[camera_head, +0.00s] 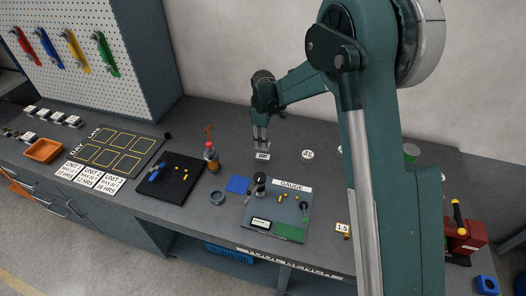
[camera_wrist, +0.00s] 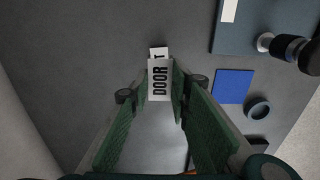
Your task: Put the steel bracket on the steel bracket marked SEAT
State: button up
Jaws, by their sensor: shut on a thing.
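My gripper (camera_head: 262,142) points down over the back of the bench, left of the round white marker. In the wrist view my gripper (camera_wrist: 162,82) has its green fingers closed around a steel bracket with a white label reading DOOR (camera_wrist: 160,80). I cannot tell whether the two brackets touch.
A blue square (camera_head: 238,184) and a dark ring (camera_head: 217,197) lie in front of the gripper. The GAUGE board (camera_head: 290,222) is to their right. A round white marker (camera_head: 307,154) lies to the right. Bench around the gripper is mostly clear.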

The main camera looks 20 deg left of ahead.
aim_at(263, 156)
jog(key=shift+f, duration=0.9)
jog(key=shift+f, duration=0.1)
jog(key=shift+f, duration=1.75)
jog(key=shift+f, duration=0.15)
jog(key=o, duration=0.9)
jog(key=shift+r, duration=0.2)
notch_tip(263, 156, up, 12)
jog(key=shift+f, duration=0.1)
